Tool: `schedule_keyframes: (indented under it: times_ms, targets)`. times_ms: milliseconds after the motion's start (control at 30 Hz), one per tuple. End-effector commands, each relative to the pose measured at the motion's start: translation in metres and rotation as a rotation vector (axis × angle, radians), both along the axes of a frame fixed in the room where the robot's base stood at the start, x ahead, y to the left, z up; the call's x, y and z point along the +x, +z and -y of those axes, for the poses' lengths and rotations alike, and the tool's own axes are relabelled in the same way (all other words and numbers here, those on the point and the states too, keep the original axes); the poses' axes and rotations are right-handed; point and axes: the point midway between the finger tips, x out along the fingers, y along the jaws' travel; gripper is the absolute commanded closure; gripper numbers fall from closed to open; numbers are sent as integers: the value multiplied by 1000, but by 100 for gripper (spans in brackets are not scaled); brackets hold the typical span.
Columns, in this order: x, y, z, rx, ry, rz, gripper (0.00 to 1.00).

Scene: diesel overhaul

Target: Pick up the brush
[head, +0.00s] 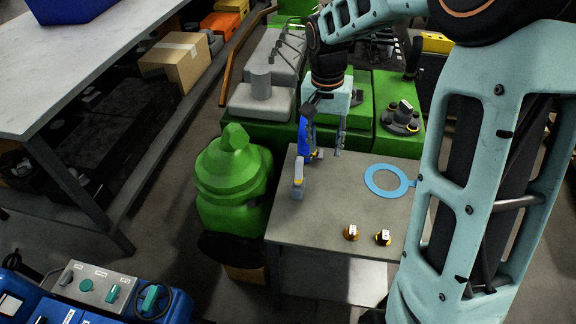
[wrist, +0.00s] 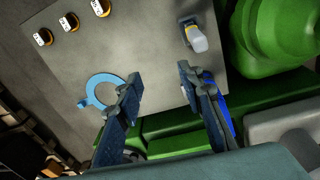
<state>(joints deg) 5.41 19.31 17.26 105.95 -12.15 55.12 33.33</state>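I cannot tell for sure which thing is the brush. A small upright piece with a grey base and a pale yellow top (head: 298,178) stands near the left edge of the grey table; it also shows in the wrist view (wrist: 198,41). A blue piece (head: 304,142) stands at the table's back left corner, partly hidden by a finger; in the wrist view, its blue edge (wrist: 222,105) shows beside the right finger. My gripper (head: 325,142) is open and empty above the back of the table, fingers wide apart in the wrist view (wrist: 160,80).
A flat light-blue ring (head: 388,181) lies on the grey table (head: 325,215). Small orange-and-black parts with white labels (head: 351,232) stand near its front edge. A green rounded machine part (head: 233,175) stands close on the left, and green blocks (head: 395,140) stand behind. The table's middle is clear.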

Motion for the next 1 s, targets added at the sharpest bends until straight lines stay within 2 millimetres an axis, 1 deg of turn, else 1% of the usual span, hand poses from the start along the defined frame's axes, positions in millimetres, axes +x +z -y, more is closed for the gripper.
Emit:
schedule_keyframes:
  times_ms: [33,100,200,233,500,767,867,1000]
  targets:
    - [-4,-4,-17,24,25,-15,65]
    - [-7,-8,-36,47,52,-26,65]
    - [-11,-14,-50,65,73,-35,65]
    - [-12,-17,-52,68,76,-38,65]
    - [-12,-58,-53,70,79,-39,65]
    - [-11,-74,-51,70,78,-37,65]
    - [-10,-86,-48,71,77,-38,65]
    - [-8,-109,-45,70,79,-39,65]
